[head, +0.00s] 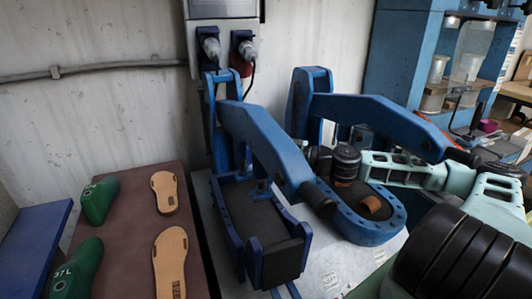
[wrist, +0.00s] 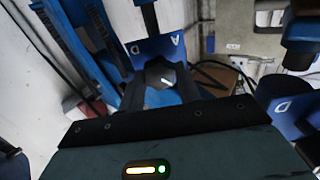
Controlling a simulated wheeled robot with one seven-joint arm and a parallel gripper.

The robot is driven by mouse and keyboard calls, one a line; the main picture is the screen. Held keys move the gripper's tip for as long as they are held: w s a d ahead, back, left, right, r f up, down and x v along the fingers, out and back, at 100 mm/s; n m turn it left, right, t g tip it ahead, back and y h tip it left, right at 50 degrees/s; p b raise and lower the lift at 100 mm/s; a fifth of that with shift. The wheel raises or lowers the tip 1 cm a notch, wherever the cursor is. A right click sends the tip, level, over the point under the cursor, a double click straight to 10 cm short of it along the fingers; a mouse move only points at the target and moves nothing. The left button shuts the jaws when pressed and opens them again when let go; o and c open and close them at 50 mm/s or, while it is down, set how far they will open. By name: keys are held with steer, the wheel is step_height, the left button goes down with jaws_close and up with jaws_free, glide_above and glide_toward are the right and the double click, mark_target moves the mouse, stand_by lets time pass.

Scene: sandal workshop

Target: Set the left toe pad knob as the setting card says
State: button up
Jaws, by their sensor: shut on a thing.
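A dark knob (wrist: 162,79) with a short white mark shows in the wrist view, in front of a blue plate (wrist: 152,46) with light letters that look like A and D. I cannot tell which letter the mark points to. My gripper (wrist: 161,93) is shut on the knob; its fingertips are hard to make out. In the head view, my wrist reaches in from the right between two blue presses, and the left press (head: 262,140) hides the knob. A second lettered blue plate (wrist: 286,110) is at the right of the wrist view. I cannot make out a setting card.
The right press (head: 385,118) stands close beside my arm. Green lasts (head: 97,200) and tan soles (head: 170,262) lie on a brown board (head: 128,235) at left. Cables and plugs (head: 210,47) hang on the wall.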

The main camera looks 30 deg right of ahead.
steer(key=shift+m, duration=0.3)
steer(key=shift+w+d+f+m+p, duration=0.1)
steer(key=shift+m+p, duration=0.2)
steer(key=shift+m, duration=4)
steer(key=shift+d+f+m+p, duration=0.1)
steer(key=shift+m+p, duration=0.15)
steer(key=shift+m, duration=4.05)
steer(key=o, duration=1)
